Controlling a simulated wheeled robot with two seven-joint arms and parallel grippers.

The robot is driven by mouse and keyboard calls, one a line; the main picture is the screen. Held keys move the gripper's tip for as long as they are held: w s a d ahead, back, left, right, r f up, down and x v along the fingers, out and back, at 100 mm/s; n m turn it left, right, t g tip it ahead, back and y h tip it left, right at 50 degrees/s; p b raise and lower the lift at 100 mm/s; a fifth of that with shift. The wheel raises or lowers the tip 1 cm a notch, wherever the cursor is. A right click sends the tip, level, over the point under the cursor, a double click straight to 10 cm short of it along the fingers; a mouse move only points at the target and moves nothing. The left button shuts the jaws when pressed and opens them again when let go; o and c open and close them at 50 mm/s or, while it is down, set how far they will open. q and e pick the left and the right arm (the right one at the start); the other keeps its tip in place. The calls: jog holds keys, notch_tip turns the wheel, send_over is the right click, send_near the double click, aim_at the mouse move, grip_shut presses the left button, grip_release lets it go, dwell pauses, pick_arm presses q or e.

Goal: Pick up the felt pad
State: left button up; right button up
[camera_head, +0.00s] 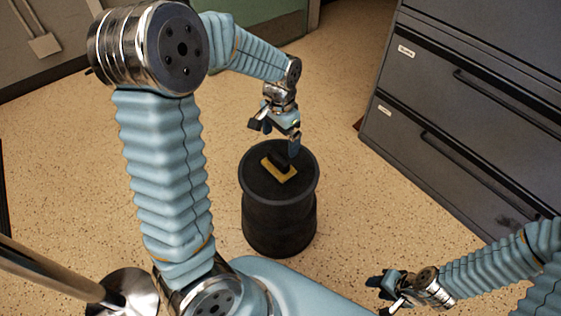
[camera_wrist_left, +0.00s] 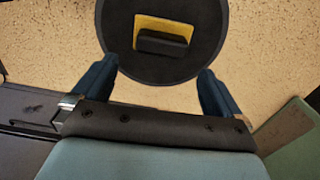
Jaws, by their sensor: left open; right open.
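The felt pad (camera_head: 279,169) is a small yellow rectangle with a black block on top. It lies on the flat top of a round black drum-like stand (camera_head: 279,225). My left gripper (camera_head: 275,135) is open and empty, above the stand top and the pad. In the left wrist view the pad (camera_wrist_left: 164,38) lies ahead of the two spread blue fingers, roughly centred between them, on the dark round top (camera_wrist_left: 120,22). The black block hides part of the yellow. My right gripper (camera_head: 383,295) is open and empty, low at the lower right, away from the stand.
A dark grey drawer cabinet (camera_head: 455,110) stands at the right. A metal post with a round shiny base (camera_head: 130,294) stands at the lower left. A grey wall with a green part (camera_head: 262,18) is at the back. Speckled floor around the stand is clear.

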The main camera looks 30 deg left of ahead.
aim_at(278, 156)
pick_arm(q)
jog(key=f, duration=0.4)
jog(key=f+b, duration=0.1)
jog(key=f, duration=0.4)
jog(key=shift+s+a, duration=0.1)
jog(key=shift+a, duration=0.1)
jog(key=shift+c, duration=0.3)
jog(key=c, duration=0.7)
